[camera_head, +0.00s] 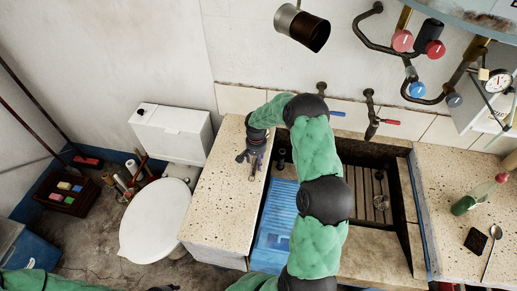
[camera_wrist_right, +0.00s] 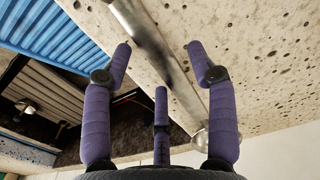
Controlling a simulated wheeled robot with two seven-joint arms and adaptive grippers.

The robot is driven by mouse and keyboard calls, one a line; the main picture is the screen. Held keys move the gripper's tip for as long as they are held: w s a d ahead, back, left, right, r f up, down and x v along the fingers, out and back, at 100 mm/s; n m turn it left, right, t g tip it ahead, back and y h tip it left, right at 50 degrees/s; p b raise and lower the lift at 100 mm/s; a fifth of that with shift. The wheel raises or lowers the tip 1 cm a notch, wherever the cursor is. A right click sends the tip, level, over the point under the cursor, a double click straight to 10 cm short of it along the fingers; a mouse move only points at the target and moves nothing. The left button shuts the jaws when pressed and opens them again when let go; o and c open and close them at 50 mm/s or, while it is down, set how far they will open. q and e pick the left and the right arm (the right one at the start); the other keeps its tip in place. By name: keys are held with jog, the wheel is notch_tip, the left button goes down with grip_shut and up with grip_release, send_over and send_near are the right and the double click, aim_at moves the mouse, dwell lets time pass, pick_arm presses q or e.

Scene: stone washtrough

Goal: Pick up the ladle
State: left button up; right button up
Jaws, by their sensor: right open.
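My right gripper (camera_head: 252,165) is over the speckled stone counter left of the sink. In the right wrist view its purple fingers (camera_wrist_right: 160,70) are spread apart and nothing is held. A long shiny metal shaft (camera_wrist_right: 150,45), seemingly the ladle, lies on the counter beneath them. Its rounded end (camera_wrist_right: 201,138) is partly hidden by a finger. In the head view my gripper covers most of it. Of my left arm, only green sleeve and a dark sliver show at the bottom edge; its jaws cannot be made out.
The sink (camera_head: 405,190) holds a blue washboard (camera_head: 275,225) and a metal utensil (camera_head: 380,201). The right counter has a metal spoon (camera_head: 495,232), a dark square (camera_head: 476,241) and a green bottle (camera_head: 465,205). Taps (camera_head: 372,122) and pipes line the wall. A toilet (camera_head: 155,220) stands left.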

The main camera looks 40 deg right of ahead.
jog(key=shift+f, duration=0.3)
grip_shut()
jog(key=shift+r, duration=0.1)
